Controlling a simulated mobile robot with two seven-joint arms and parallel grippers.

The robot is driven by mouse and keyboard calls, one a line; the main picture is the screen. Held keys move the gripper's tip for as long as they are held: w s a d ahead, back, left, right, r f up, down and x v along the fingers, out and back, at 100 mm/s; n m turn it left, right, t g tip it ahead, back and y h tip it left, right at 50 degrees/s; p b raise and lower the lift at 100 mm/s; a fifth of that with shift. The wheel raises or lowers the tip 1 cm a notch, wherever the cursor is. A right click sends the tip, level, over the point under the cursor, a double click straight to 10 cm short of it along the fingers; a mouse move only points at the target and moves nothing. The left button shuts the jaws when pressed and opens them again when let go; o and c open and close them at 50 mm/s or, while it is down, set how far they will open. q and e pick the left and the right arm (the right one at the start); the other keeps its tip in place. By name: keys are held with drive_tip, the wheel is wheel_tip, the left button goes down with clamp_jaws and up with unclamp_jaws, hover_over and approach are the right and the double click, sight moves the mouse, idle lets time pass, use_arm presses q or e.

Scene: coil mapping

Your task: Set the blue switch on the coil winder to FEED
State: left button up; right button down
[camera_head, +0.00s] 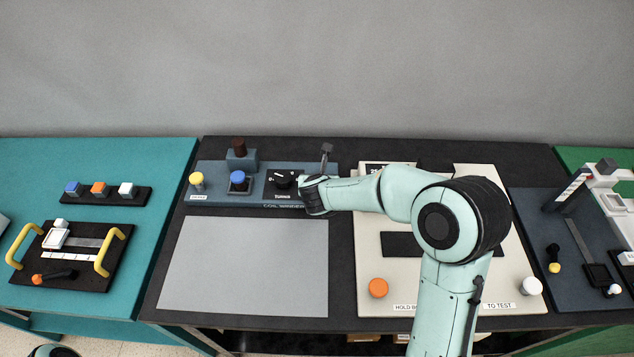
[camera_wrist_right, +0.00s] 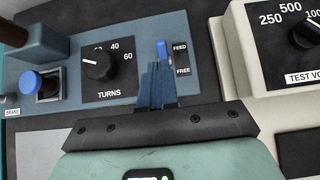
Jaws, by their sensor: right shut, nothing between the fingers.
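The coil winder (camera_head: 217,189) is a blue-grey panel at the back of the dark middle table. In the right wrist view, its blue switch (camera_wrist_right: 163,51) stands by the FEED label (camera_wrist_right: 180,47), with the FREE label (camera_wrist_right: 183,71) below. The blue tip is at the FEED end. My right gripper (camera_wrist_right: 153,72) is shut and empty, its fingers just below and left of the blue tip. I cannot tell whether they touch the switch. In the head view my right arm hides the switch and my fingers. My left gripper is not in view.
A cream test panel (camera_head: 458,296) stands to the right, under my arm. A bare grey mat (camera_head: 243,265) lies in front of the winder.

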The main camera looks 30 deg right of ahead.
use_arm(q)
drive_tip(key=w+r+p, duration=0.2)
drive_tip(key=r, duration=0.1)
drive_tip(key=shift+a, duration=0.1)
use_arm(e)
drive_tip(key=s+a+r, duration=0.1)
drive_tip(key=s+r, duration=0.2)
drive_tip(key=r, duration=0.6)
drive_tip(key=shift+a+r, duration=0.25)
drive_tip(key=shift+a, duration=0.15)
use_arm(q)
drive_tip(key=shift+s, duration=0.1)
